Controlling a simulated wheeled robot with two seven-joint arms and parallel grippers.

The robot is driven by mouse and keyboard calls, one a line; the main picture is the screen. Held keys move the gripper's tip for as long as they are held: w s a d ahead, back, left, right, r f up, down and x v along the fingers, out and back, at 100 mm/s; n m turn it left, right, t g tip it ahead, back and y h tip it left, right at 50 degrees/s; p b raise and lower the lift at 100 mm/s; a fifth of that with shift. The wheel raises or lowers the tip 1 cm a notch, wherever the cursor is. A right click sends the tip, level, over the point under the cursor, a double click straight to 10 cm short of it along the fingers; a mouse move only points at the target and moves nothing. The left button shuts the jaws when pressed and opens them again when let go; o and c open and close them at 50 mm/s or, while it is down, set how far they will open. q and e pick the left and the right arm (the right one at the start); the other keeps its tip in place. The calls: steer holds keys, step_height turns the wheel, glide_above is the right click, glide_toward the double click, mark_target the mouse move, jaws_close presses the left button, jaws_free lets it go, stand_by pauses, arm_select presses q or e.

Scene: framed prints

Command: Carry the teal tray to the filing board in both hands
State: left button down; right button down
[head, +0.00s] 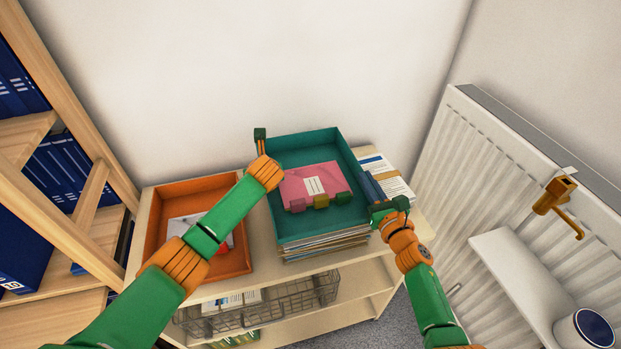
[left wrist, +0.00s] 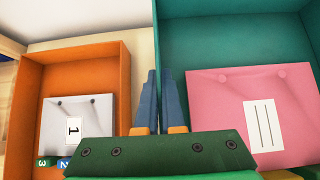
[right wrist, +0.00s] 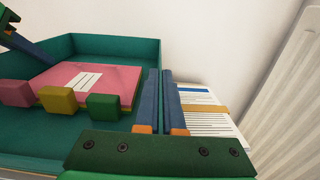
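The teal tray (head: 335,221) is on a stack of papers on top of a low shelf unit; I cannot tell whether it touches the stack. A pink folder (head: 304,184) with a white label lies in it, with pink, yellow and green blocks along its near edge. My right gripper (right wrist: 162,100) has its blue fingers close together on either side of the tray's right wall. My left gripper (left wrist: 156,100) has its fingers close together at the tray's left wall; in the head view its fingers are hidden behind its wrist. The filing board is not seen.
An orange tray (head: 236,262) with a white folder stands left of the teal tray. Papers with a tan band (head: 388,178) lie to the right. A wire basket (head: 262,303) is on the shelf below. A radiator (head: 470,150) stands right, a binder rack (head: 85,215) left.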

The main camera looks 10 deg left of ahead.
arm_select(q)
steer(key=shift+r, duration=0.1)
stand_by(0.4)
